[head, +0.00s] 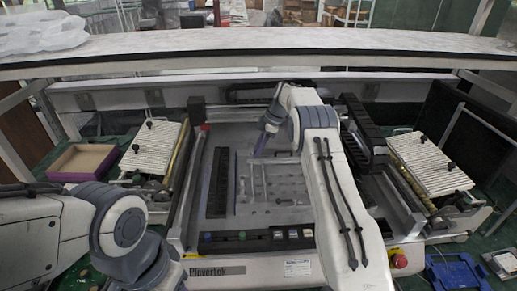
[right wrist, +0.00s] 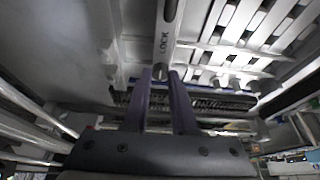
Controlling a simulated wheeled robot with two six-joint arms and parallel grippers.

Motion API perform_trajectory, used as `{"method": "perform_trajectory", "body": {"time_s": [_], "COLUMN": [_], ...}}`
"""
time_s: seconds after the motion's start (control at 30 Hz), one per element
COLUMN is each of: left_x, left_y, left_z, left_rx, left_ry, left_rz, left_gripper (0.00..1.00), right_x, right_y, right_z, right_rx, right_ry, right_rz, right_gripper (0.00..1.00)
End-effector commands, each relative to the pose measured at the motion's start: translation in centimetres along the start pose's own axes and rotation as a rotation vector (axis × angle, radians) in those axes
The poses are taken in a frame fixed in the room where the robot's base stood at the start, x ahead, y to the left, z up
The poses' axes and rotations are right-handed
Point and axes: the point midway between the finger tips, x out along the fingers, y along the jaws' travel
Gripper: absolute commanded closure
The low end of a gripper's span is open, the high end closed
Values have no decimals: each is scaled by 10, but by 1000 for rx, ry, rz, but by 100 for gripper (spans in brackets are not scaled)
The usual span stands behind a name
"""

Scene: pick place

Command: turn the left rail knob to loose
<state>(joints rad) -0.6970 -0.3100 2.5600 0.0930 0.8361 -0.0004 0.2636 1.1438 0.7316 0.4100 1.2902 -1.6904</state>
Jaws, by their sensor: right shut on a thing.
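My right gripper (head: 262,148) reaches down over the middle of the grey machine bed, with its purple fingers partly hidden by my arm. In the right wrist view its two purple fingers (right wrist: 160,74) are closed around the small grey knob (right wrist: 160,72) at the end of a rail. The rail (right wrist: 166,35) carries the word LOCK and a dark slot. The knob's turn position cannot be read. In the head view the knob is too small to make out. My left arm comes in at the lower left, but its gripper does not show.
A dark strip (head: 218,182) lies on the bed left of the rails. White ribbed plates (head: 152,146) and (head: 430,162) flank the machine. A front panel has several buttons (head: 241,236). A red button (head: 399,261) is at the front right.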

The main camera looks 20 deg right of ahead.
Motion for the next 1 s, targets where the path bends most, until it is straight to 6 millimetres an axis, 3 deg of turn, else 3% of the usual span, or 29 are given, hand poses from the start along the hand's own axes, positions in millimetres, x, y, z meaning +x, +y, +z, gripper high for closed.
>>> {"method": "perform_trajectory", "body": {"time_s": [0.17, 0.2, 0.27, 0.3, 0.67, 0.77, 1.0], "left_x": [0, 0, 0, 0, 2, 5, 7], "left_y": [0, 0, 0, 0, 0, 0, 0], "left_z": [0, 0, 0, 0, 0, 0, 0], "left_rx": [0, 0, 0, 0, 0, 0, 0], "left_ry": [0, 0, 0, 0, 0, 0, 0], "left_rz": [0, 0, 0, 0, 0, 0, 0], "left_gripper": [50, 50, 50, 50, 50, 50, 50], "right_x": [-1, -1, -1, -1, -4, -16, -66], "right_y": [1, 1, 1, 0, 1, 1, 1], "right_z": [2, 2, 2, 2, 0, 1, 0], "right_rx": [1, 1, 1, 1, 0, 0, 0], "right_ry": [-3, -3, -3, -3, -1, -1, -1], "right_rz": [3, 3, 3, 3, 2, 4, 6], "right_gripper": [100, 71, 48, 45, 45, 45, 45]}}
